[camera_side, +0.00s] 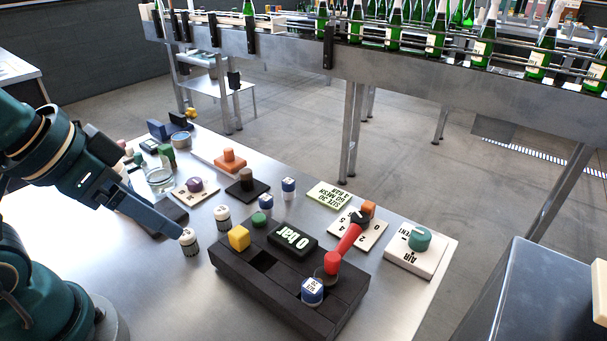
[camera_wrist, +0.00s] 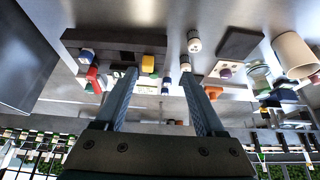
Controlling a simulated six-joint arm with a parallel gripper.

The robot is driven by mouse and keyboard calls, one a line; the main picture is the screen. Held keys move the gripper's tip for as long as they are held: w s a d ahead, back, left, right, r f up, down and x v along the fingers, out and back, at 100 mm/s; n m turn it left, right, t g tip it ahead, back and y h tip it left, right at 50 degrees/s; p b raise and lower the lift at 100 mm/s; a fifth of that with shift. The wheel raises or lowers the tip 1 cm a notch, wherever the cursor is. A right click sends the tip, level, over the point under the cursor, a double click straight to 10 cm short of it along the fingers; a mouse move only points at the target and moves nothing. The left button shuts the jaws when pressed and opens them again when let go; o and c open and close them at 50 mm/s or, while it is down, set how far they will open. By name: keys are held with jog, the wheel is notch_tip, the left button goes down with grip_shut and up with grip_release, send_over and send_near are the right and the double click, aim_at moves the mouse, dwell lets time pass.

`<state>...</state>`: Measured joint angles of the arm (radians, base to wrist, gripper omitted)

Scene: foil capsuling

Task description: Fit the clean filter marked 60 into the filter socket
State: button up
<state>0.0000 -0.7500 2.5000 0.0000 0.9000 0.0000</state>
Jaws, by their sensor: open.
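My gripper (camera_side: 177,229) is open, its fingertips beside a white-and-dark cylindrical filter (camera_side: 189,243); whether they touch cannot be told. In the wrist view, my gripper (camera_wrist: 159,73) has nothing held between its fingers. A second white-and-dark filter (camera_side: 222,217) and a blue-and-white filter (camera_side: 289,188) stand upright on the table. Their numbers are not readable. Another blue-and-white filter (camera_side: 312,291) sits in or on the front right of the dark housing block (camera_side: 240,277); its marking is too small to be sure of. The block has a dark square opening (camera_side: 263,261). Which recess is the filter socket is unclear.
The block carries a yellow cube (camera_side: 239,237), a "0 bar" display (camera_side: 292,241) and a red lever (camera_side: 346,246). A green label card (camera_side: 328,195), a numbered dial plate (camera_side: 365,235) and an air knob (camera_side: 419,239) lie behind. A glass jar (camera_side: 160,180) stands far left.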

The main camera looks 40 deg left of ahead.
jog(key=n+g, duration=0.2)
jog(key=g, duration=0.2)
send_over(221, 210)
jog(key=f, duration=0.8)
jog(key=shift+s+f, duration=0.2)
jog(key=shift+s, duration=0.15)
jog(key=shift+w+f, duration=0.15)
jog(key=shift+f, duration=1.05)
jog(key=shift+w+f, duration=0.15)
jog(key=shift+f, duration=1)
grip_shut()
jog(key=shift+r, duration=0.1)
